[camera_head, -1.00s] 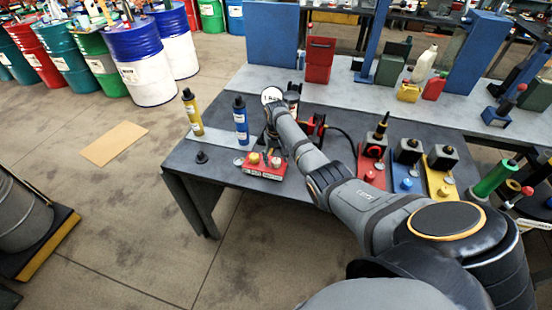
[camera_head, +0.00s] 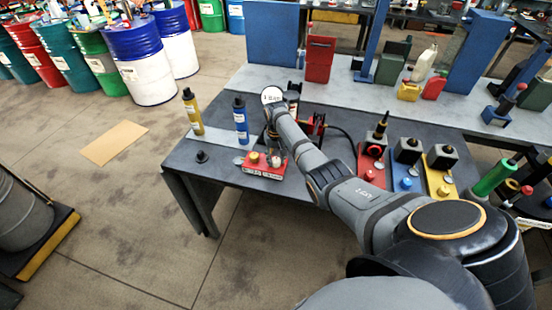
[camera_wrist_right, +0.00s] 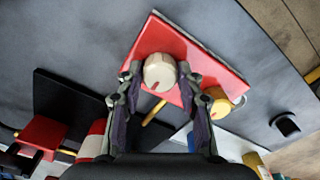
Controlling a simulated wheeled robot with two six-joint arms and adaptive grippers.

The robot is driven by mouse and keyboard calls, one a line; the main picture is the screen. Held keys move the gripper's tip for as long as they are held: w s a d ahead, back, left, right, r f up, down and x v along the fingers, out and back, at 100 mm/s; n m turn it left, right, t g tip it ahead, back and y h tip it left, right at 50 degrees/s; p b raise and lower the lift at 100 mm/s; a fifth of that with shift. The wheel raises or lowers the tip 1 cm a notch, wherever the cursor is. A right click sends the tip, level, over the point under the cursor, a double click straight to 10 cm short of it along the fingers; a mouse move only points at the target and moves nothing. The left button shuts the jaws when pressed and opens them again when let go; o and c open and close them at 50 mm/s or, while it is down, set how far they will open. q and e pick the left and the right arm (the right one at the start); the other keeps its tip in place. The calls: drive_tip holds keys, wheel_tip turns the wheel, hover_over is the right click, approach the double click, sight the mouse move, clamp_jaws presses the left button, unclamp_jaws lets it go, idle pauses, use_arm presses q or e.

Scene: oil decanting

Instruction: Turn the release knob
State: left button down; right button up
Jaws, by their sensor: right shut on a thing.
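A red control box (camera_head: 264,171) lies near the front edge of the grey table and also shows in the right wrist view (camera_wrist_right: 205,62). It carries a cream knob with a red mark (camera_wrist_right: 160,72) and a yellow knob (camera_wrist_right: 217,103). My right gripper (camera_wrist_right: 160,80) points down over the box, with one fingertip on each side of the cream knob, shut on it. The yellow knob is just outside the right finger. In the head view, the gripper (camera_head: 274,146) is small and partly hidden by my arm. My left gripper is not in view.
A yellow bottle (camera_head: 193,113) and a blue bottle (camera_head: 241,121) stand left of my arm. A small black piece (camera_head: 202,157) is near the table's left edge. Red, blue and yellow units (camera_head: 372,170) stand to the right. A round white gauge (camera_head: 271,95) is behind the gripper.

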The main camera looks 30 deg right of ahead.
drive_tip(key=m+p, duration=0.2)
drive_tip(key=m, duration=0.1)
drive_tip(key=shift+r, duration=0.15)
drive_tip(key=m+p, duration=0.1)
drive_tip(key=m, duration=0.4)
drive_tip(key=shift+p, duration=0.3)
drive_tip(key=m+p, duration=0.1)
drive_tip(key=m, duration=0.3)
drive_tip(key=shift+w+m, duration=0.1)
drive_tip(key=shift+m, duration=0.2)
drive_tip(key=m, duration=0.4)
drive_tip(key=shift+m, duration=0.3)
drive_tip(key=shift+m+p, duration=0.3)
drive_tip(key=o, duration=1.2)
